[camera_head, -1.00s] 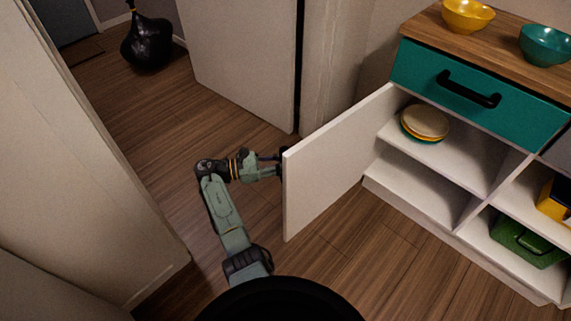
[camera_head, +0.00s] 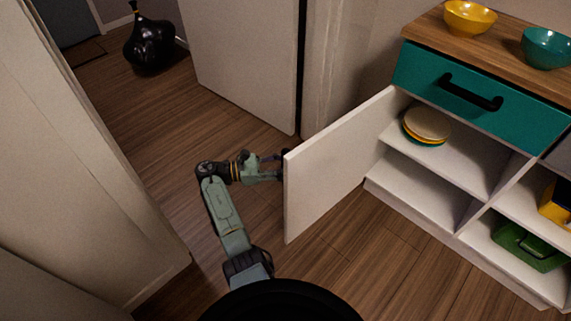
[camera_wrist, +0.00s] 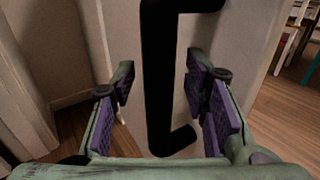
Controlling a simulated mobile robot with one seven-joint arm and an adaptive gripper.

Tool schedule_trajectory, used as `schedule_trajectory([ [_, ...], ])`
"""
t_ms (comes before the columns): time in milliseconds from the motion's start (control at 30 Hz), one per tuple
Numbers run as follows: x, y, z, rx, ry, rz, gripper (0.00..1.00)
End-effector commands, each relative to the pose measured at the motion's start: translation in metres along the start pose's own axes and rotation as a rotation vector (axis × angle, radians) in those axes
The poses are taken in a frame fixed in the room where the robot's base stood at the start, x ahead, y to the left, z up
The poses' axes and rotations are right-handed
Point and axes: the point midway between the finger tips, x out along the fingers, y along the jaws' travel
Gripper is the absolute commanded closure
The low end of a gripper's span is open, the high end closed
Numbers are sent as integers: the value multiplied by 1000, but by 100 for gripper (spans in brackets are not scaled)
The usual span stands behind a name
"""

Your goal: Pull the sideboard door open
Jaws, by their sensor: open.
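The sideboard (camera_head: 480,137) stands at the right in the head view. Its white door (camera_head: 335,165) is swung wide open on the left side, with the inner face toward the head camera. In the wrist view, the black bar handle (camera_wrist: 158,85) on the door's outer face (camera_wrist: 222,50) runs between my fingers. My gripper (camera_wrist: 158,95) is open, with purple pads on both sides of the handle and visible gaps. In the head view, my gripper is at the door's free edge, its fingertips partly hidden behind the door.
Plates (camera_head: 427,125) lie on the upper shelf and a green container (camera_head: 528,248) sits in a lower compartment. A yellow bowl (camera_head: 468,16) and a teal bowl (camera_head: 546,47) stand on top. A wall (camera_head: 70,160) is close at left. Bare floor lies before the sideboard.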

Motion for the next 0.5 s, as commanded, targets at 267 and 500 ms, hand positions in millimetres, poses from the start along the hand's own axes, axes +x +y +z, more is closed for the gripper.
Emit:
schedule_trajectory([
  [267, -48, 2, 1, 0, -1, 6, 59],
  [500, -97, 1, 1, 0, 0, 1, 59],
])
